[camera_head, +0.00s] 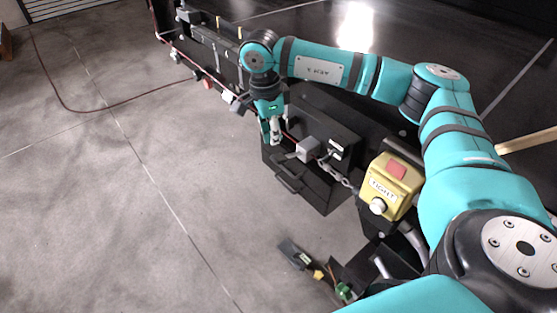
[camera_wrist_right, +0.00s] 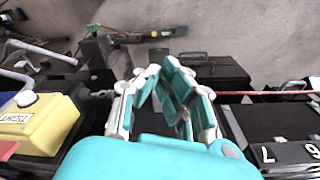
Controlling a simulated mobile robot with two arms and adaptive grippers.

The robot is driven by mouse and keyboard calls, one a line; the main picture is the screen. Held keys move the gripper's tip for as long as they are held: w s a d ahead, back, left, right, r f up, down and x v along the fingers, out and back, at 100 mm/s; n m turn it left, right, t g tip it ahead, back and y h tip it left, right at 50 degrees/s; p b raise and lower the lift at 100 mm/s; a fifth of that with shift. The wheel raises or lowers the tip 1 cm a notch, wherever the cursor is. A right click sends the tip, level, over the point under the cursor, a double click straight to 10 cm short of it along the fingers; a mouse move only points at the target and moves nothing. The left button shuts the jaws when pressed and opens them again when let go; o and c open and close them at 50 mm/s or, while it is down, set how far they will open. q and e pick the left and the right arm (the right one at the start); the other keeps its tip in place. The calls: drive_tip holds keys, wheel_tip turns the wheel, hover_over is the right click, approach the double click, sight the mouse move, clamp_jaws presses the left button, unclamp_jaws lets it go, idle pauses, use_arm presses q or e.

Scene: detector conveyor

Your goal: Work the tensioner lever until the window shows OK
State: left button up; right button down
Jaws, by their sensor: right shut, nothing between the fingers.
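A yellow box (camera_head: 392,187) with a red cap and a round grey knob stands on the right in the head view. Its white window (camera_head: 382,189) appears to read "TIGHT". The yellow box also shows at the left of the right wrist view (camera_wrist_right: 46,124). A grey block (camera_head: 308,147) with a small arm, possibly the tensioner lever, sits on the line between the chain and the red cord. My right gripper (camera_head: 275,131) points down just left of the block, shut and empty. Whether it touches anything is unclear. My left gripper is out of view.
A chain (camera_head: 338,177) runs from the block toward the yellow box. A black case (camera_head: 300,188) with a handle is below. The red cord (camera_head: 178,56) continues along the conveyor side. A dark object (camera_head: 296,254) is low in front. The floor on the left is open.

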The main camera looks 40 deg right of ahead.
sight(276, 157)
drive_tip(key=f+b, duration=0.1)
drive_tip(key=f, duration=0.1)
drive_tip(key=f+b, duration=0.1)
drive_tip(key=f, duration=0.1)
drive_tip(key=shift+d+f, duration=0.2)
drive_tip(key=shift+f, duration=0.2)
drive_tip(key=shift+f+b, duration=0.45)
drive_tip(key=shift+f, duration=0.05)
drive_tip(key=shift+s, duration=0.1)
drive_tip(key=shift+f, duration=0.15)
